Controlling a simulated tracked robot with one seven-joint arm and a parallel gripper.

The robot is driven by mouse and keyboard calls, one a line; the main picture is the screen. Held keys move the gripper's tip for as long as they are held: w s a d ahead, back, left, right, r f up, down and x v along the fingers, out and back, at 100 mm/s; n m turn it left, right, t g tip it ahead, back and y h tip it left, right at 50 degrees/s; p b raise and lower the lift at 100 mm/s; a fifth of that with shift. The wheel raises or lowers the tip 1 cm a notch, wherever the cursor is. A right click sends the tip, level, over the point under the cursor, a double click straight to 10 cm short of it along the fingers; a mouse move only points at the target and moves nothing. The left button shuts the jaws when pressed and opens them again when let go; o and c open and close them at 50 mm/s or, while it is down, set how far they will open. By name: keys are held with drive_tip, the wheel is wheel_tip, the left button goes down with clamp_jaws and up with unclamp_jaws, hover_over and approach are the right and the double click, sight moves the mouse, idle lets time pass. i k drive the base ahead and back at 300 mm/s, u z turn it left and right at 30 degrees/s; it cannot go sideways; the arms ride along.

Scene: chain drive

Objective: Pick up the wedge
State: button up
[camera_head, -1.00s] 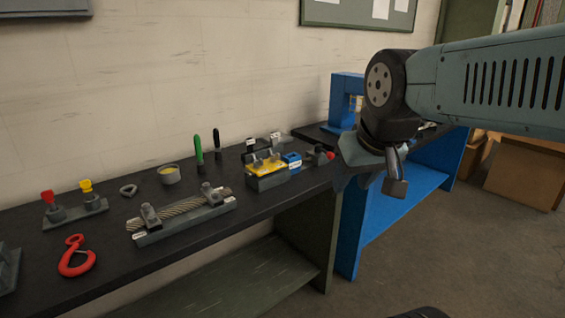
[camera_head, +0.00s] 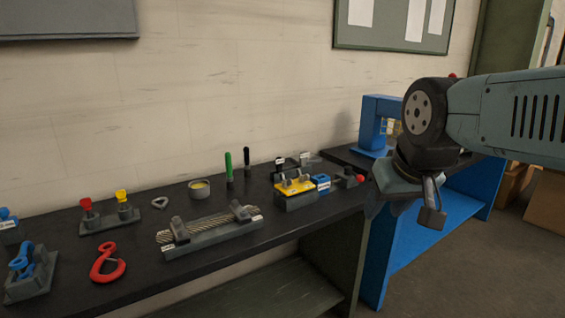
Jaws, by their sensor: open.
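A small grey rounded-triangular ring (camera_head: 159,202) lies on the dark bench top, between the yellow-topped piece and the round cup. It may be the wedge, but at this size I cannot tell for certain. My gripper (camera_head: 403,212) hangs at the right, in front of the bench's right end and well apart from that ring. It points downward, and its jaws are open with nothing visible between them.
A blue press (camera_head: 378,125) stands behind my arm. The floor in front is clear.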

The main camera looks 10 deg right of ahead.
sight(303, 160)
drive_tip(key=z, duration=0.5)
drive_tip(key=k, duration=1.3)
drive_tip(key=z, duration=0.75)
drive_tip(key=i, duration=1.95)
drive_tip(key=u, duration=0.4)
drive_tip(key=i, duration=1.05)
drive_tip(key=u, duration=1.2)
drive_tip(key=i, duration=0.75)
drive_tip(key=u, duration=0.4)
drive_tip(key=k, duration=0.15)
drive_tip(key=u, duration=0.05)
